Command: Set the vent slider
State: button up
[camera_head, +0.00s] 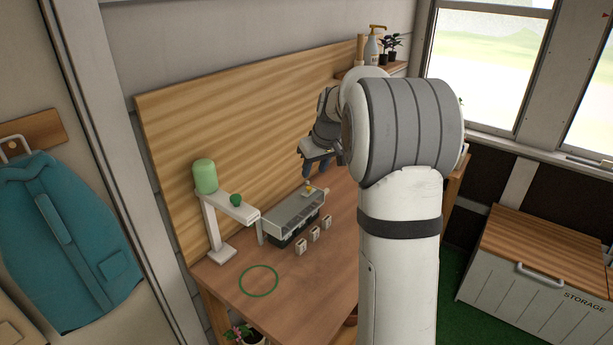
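A grey box-like unit (286,217) with a dark lower front stands on the wooden workbench; it looks like the vent. A small yellow knob (309,188) sits at its far right end and may be the slider. My gripper (317,173), with dark blue fingers, hangs just above and slightly right of the knob. A small gap seems to separate them, but contact is hard to judge. The fingers are small and partly overlap, so their opening is unclear. My white and grey arm hides the bench to the right.
Several small white blocks (314,234) stand along the unit's front. A white stand (213,224) with a green cylinder (205,176) and a green ball (236,199) is at left. A green ring (242,283) marks clear bench (290,292). A wooden backboard (240,110) rises behind.

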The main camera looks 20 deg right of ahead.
aim_at(309, 187)
jog(key=x, duration=0.5)
jog(key=w+d+p+x, duration=0.1)
jog(key=x, duration=0.2)
jog(key=shift+a, duration=0.1)
grip_shut()
dwell(0.5)
